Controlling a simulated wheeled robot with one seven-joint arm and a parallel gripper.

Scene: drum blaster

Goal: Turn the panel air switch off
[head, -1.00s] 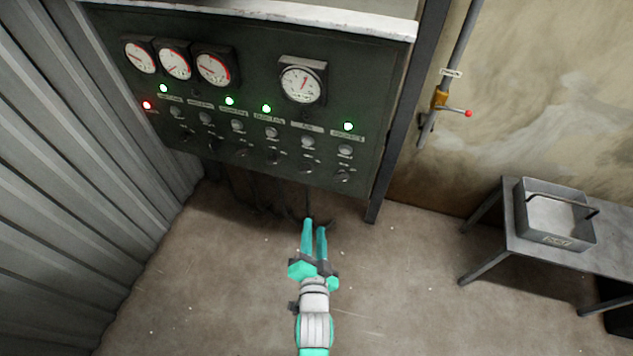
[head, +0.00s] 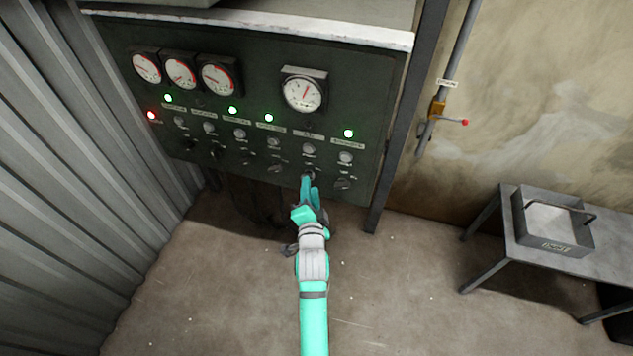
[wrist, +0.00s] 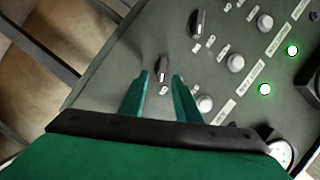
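The dark panel (head: 230,75) carries a row of black rotary switches. The air switch (head: 309,173) is in the bottom row, below the round gauge and second from the right. In the wrist view, the air switch (wrist: 163,68) is a small black knob with a pale edge, framed between my fingertips. My gripper (head: 310,186) reaches up to the panel's lower right and partly hides the switch. In the wrist view, my gripper (wrist: 161,76) is open, one finger on each side of the knob. I cannot tell whether a finger touches it.
Another knob (wrist: 198,22) sits close by in the wrist view. Pale buttons and green lamps (head: 349,133) are above the switches. A dark post (head: 392,140) stands right of the panel. A metal table with a tray (head: 548,242) stands farther right. The floor is clear.

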